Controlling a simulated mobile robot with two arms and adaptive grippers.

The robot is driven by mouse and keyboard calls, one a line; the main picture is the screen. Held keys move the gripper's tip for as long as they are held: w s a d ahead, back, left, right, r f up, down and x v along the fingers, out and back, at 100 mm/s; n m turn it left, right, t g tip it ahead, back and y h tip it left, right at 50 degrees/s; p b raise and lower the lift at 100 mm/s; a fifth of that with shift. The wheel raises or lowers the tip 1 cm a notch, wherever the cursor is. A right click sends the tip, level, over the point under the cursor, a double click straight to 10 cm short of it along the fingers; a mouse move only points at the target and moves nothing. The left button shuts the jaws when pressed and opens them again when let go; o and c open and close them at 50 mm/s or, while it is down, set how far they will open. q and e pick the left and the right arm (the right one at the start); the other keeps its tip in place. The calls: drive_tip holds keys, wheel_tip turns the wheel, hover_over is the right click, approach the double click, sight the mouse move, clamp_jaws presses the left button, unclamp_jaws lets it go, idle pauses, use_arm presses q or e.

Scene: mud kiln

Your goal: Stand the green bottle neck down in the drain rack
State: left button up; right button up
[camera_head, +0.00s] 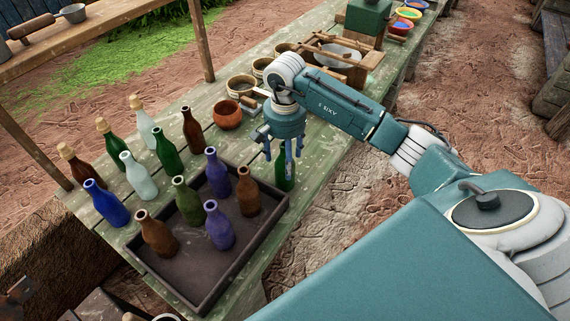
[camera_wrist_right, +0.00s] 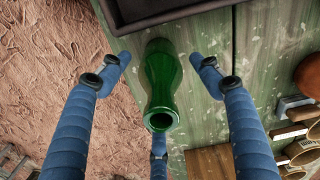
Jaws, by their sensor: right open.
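A green bottle (camera_head: 285,178) stands upright at the table's right edge, just outside the dark tray. In the right wrist view the green bottle (camera_wrist_right: 162,85) shows with its open mouth towards the camera. My right gripper (camera_head: 283,150) points down over it, open, with its blue fingers spread around the bottle's neck and apart from it. The fingers also show in the right wrist view (camera_wrist_right: 160,80). No drain rack can be named for certain; a wooden frame with bars (camera_head: 335,58) stands farther back on the table. My left gripper is not in view.
The dark tray (camera_head: 268,236) holds several upright brown, purple and green bottles. More bottles, some corked, stand left of it, including a blue one (camera_head: 106,203). An orange pot (camera_head: 227,114) and several round containers (camera_head: 241,87) stand behind. Bare ground lies right of the table.

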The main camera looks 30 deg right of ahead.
wheel_tip(320, 180, up, 8)
drive_tip(key=shift+r+b, duration=0.15)
drive_tip(key=shift+b, duration=0.95)
drive_tip(key=shift+r, duration=0.65)
